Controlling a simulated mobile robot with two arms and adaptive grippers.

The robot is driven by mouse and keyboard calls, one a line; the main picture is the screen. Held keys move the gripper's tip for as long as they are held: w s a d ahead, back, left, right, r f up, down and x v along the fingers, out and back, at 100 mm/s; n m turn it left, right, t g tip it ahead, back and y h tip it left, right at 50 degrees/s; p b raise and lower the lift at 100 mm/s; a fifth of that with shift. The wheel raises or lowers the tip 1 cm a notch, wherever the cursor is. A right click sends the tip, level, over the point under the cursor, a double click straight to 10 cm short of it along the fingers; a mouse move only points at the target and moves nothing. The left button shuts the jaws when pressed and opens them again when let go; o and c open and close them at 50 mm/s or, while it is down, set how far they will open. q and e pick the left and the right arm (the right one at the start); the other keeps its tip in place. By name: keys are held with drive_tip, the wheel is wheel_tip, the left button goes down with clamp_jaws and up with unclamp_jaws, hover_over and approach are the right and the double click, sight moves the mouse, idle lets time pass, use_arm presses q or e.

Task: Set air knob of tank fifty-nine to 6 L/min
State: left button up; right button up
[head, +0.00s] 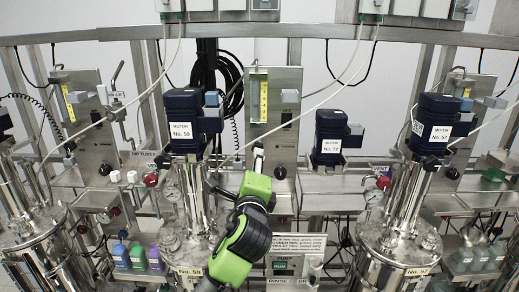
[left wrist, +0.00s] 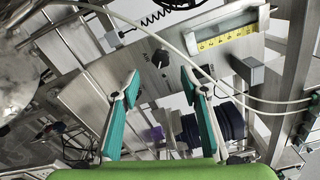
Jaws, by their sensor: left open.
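Tank 59 is a shiny steel vessel with a "No.59" plate (head: 190,271) and a dark blue motor (head: 181,125) on top. Right behind it stands a steel panel with a yellow-scaled flow meter (head: 258,98); its reading is too small to tell. A black knob (head: 280,173) sits lower on this panel. My left gripper (head: 258,160) is in front of the panel, just left of the knob. In the left wrist view, my left gripper (left wrist: 162,90) has its teal fingers apart and empty. The black knob (left wrist: 160,58) shows beyond the fingertips, between them and apart from them. My right gripper is out of view.
Thin pale hoses and the motor stand close around my left arm. In the wrist view, a pale hose (left wrist: 185,52) crosses near the knob, with a grey block (left wrist: 250,70) to the right. Tank 57's motor (head: 437,122) is at the right. Coloured bottles (head: 138,255) stand lower left.

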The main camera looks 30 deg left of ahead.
use_arm(q)
drive_tip(key=x, duration=0.3)
drive_tip(key=p+x, duration=0.1)
drive_tip(key=x, duration=0.3)
drive_tip(key=p+x, duration=0.1)
drive_tip(key=x, duration=0.2)
drive_tip(key=shift+w+d, duration=0.2)
drive_tip(key=shift+w, duration=0.1)
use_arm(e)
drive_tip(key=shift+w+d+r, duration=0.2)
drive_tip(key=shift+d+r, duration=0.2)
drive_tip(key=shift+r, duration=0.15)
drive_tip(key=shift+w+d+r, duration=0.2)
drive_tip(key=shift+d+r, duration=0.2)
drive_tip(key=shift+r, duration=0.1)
